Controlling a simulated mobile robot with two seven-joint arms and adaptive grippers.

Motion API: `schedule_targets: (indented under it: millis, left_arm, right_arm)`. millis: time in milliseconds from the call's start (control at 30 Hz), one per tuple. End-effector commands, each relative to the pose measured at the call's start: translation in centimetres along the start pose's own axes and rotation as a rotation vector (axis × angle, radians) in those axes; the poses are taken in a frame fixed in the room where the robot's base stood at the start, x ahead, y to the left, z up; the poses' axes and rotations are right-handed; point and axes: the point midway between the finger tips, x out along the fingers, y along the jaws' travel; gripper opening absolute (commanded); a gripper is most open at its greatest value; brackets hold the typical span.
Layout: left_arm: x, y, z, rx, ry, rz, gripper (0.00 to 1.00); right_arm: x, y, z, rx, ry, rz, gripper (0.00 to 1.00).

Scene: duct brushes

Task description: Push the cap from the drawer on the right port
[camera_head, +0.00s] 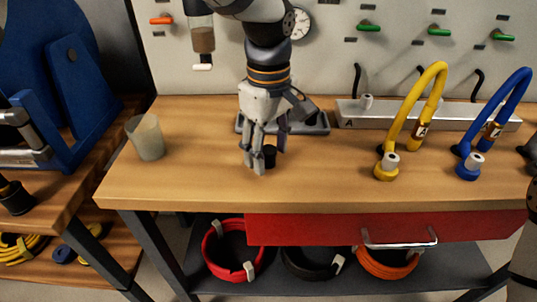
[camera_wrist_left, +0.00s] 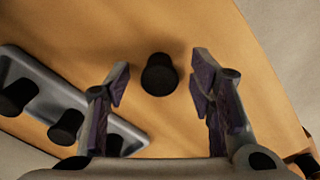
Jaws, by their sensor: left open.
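A small black cap (camera_head: 270,156) stands on the wooden bench below my left gripper (camera_head: 264,152). In the left wrist view the cap (camera_wrist_left: 158,76) lies between the two spread fingertips, with clear space on both sides. The left gripper is open, pointing down, and holds nothing. The red drawer (camera_head: 320,229) under the bench top looks shut; its metal handle (camera_head: 400,241) is at the right. A metal port block (camera_head: 455,113) marked A stands at the back right. Its ports are partly hidden by hoses. My right gripper is not in view; part of the right arm shows at the right edge.
A grey tray (camera_head: 315,126) behind the gripper holds black caps, clearer in the left wrist view (camera_wrist_left: 85,102). A yellow hose (camera_head: 408,110) and a blue hose (camera_head: 503,100) arch up at the right. A translucent cup (camera_head: 146,138) stands left. The front middle is clear.

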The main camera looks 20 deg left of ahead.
Motion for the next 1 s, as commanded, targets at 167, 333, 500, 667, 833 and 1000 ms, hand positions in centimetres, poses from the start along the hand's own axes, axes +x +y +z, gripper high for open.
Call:
schedule_targets:
  millis: [167, 333, 500, 667, 833, 1000]
  left_arm:
    - [0.0, 0.0, 0.0, 0.000, 0.000, 0.000, 0.16]
    - [0.0, 0.0, 0.0, 0.000, 0.000, 0.000, 0.06]
    - [0.0, 0.0, 0.0, 0.000, 0.000, 0.000, 0.03]
    - [-1.0, 0.1, -0.1, -0.001, 0.001, 0.002, 0.03]
    - [-4.3, -0.5, 0.1, -0.001, 0.004, 0.006, 0.03]
    - [-8.9, -4.0, 1.2, -0.001, 0.009, 0.015, 0.03]
  right_arm:
    - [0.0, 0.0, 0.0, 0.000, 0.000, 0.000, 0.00]
    - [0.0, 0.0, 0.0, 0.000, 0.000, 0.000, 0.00]
    - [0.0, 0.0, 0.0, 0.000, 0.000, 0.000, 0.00]
    - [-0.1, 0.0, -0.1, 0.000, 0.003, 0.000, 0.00]
    - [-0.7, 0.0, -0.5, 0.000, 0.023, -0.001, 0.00]
    - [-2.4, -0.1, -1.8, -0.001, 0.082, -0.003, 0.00]
